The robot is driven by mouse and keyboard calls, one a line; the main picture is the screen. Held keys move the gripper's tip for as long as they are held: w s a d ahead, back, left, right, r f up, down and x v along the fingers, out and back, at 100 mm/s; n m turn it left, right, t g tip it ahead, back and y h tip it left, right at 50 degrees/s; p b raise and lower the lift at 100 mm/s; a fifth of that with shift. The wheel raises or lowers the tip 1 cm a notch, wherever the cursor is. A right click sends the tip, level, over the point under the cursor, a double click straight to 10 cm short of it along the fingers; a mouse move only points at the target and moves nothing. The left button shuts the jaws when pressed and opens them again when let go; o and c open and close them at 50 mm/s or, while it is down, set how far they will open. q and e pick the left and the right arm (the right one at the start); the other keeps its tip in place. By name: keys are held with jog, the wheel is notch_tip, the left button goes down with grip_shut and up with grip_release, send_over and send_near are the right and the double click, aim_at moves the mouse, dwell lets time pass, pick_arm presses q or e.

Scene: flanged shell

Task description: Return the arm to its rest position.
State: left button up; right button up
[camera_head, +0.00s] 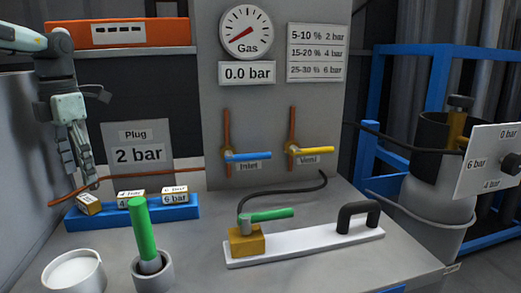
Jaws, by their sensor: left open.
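My left gripper (82,172) hangs down at the left side of the picture, with its arm coming in from the upper left. Its fingers point down and are open, with nothing seen between them. The fingertips are just above the left end of the blue rack (108,219). A small block (88,206) sits tilted at that end, and I cannot tell whether the fingers touch it. Two more labelled blocks, 4 bar (130,196) and 6 bar (174,197), sit on the rack. My right gripper is not in view.
A green rod (141,228) stands in a grey cup (153,277) beside a white round container (75,272). A white plate (315,245) carries a brass block with a green lever. The gauge (246,33) stands above 0.0 bar. An orange box (120,34) is near the arm.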

pick_arm(q)
jog(key=shift+r, duration=1.5)
